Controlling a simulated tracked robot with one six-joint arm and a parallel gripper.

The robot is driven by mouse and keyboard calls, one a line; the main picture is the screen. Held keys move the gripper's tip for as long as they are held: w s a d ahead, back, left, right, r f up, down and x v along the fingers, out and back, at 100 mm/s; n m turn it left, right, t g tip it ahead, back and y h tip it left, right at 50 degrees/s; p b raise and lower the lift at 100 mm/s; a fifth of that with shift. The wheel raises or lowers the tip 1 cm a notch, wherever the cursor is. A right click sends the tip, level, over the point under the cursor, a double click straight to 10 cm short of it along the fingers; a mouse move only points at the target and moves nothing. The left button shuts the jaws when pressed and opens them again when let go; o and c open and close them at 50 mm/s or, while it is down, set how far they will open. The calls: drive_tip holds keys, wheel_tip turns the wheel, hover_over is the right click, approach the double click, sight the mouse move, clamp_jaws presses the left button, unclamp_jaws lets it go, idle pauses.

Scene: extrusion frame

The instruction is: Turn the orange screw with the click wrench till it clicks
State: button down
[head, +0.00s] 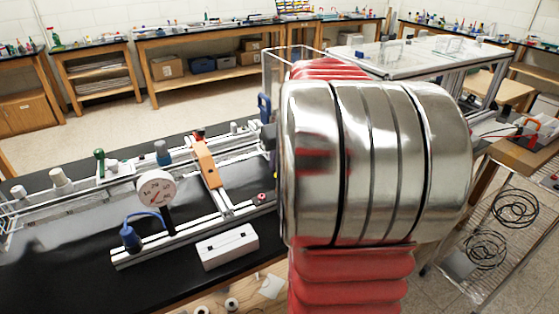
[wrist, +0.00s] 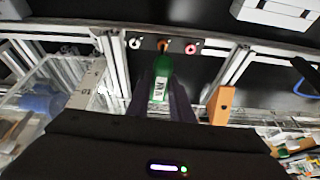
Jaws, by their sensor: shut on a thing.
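In the wrist view my gripper (wrist: 161,92) is shut on a green click wrench (wrist: 162,66) with a white label. The wrench points away from me toward a dark plate (wrist: 178,44) fixed on the extrusion frame. The orange screw (wrist: 163,43) shows just beyond the wrench's far end, between a white ring and a red ring on the plate. The wrench partly covers the screw, and I cannot tell whether they touch. In the head view my own arm hides the gripper, wrench and screw.
Aluminium rails (head: 180,235) lie on the black bench with a dial gauge (head: 156,189), an orange bracket (head: 206,164) and a white block (head: 227,246). In the wrist view the orange bracket (wrist: 221,104) stands right of my gripper, and a clear box (wrist: 60,85) is left.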

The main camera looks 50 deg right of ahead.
drive_tip(key=shift+r, duration=1.5)
drive_tip(key=shift+r, duration=1.5)
